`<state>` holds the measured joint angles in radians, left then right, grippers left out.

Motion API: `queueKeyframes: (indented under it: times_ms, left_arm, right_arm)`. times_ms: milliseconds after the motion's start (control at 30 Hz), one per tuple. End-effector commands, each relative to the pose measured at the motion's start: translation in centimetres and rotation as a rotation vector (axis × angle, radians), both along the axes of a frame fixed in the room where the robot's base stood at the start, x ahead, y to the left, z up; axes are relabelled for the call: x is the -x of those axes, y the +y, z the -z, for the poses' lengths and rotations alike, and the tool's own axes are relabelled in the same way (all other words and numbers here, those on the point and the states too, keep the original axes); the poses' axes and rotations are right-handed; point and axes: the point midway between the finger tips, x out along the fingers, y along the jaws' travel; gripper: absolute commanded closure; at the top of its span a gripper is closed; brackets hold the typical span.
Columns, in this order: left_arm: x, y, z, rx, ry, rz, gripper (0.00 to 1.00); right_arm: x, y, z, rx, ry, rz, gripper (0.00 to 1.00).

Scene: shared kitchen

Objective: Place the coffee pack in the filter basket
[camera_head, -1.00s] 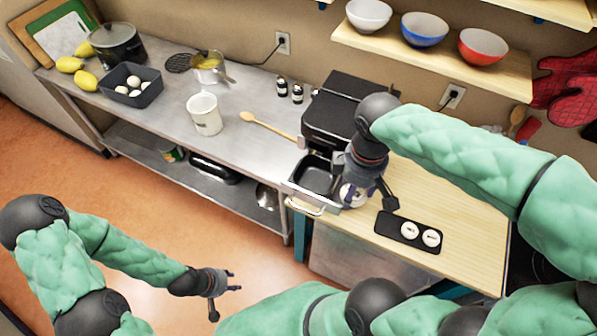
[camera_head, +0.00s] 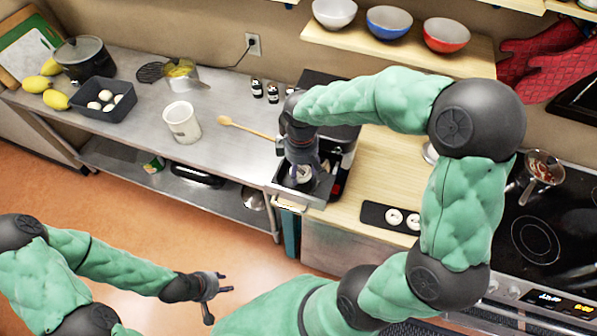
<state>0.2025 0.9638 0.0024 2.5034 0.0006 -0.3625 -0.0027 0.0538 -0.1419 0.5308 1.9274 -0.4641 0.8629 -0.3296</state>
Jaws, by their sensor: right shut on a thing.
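The filter basket (camera_head: 284,187) is a dark square drawer with a metal rim and a light handle, pulled out from the black coffee machine (camera_head: 338,136). My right gripper (camera_head: 302,174) points down over the basket, shut on a round white coffee pack (camera_head: 304,175). The pack is within the basket's outline as seen from above; whether it touches the bottom cannot be told. The gripper hides part of the basket and machine. My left gripper (camera_head: 217,292) is open and empty, low over the floor, away from the counter.
A black tray (camera_head: 374,214) with two white packs (camera_head: 394,216) lies on the wooden counter. A stove with a pan (camera_head: 541,168) is on the right. A shelf (camera_head: 410,52) holds bowls.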

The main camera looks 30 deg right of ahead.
Motion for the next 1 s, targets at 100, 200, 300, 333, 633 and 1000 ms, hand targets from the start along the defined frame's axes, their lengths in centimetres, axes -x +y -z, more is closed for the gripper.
queueKeyframes:
  times_ms: [100, 200, 300, 333, 633, 1000]
  left_arm:
    - [0.0, 0.0, -0.1, 0.000, 0.000, 0.000, 0.60]
    - [0.0, 0.0, -0.2, 0.000, 0.000, 0.000, 0.60]
    - [0.0, 0.0, -0.3, 0.000, 0.000, 0.000, 0.60]
    - [0.0, 0.0, -0.3, 0.000, 0.000, 0.000, 0.60]
    - [0.0, 0.0, -0.3, 0.000, 0.000, 0.000, 0.60]
    - [0.0, 0.0, -0.1, 0.000, 0.000, 0.000, 0.60]
  right_arm:
    - [-0.5, 0.0, 0.5, 0.001, -0.001, 0.000, 0.65]
    - [-0.8, 0.1, 0.9, 0.000, 0.000, 0.000, 0.65]
    - [-0.9, 0.2, 2.1, 0.000, 0.004, 0.002, 0.65]
    - [-0.9, 0.2, 2.5, 0.000, 0.004, 0.002, 0.65]
    - [-1.0, 0.2, 4.2, 0.000, -0.002, 0.001, 0.65]
    - [-1.0, 0.2, 4.5, 0.000, -0.001, 0.001, 0.33]
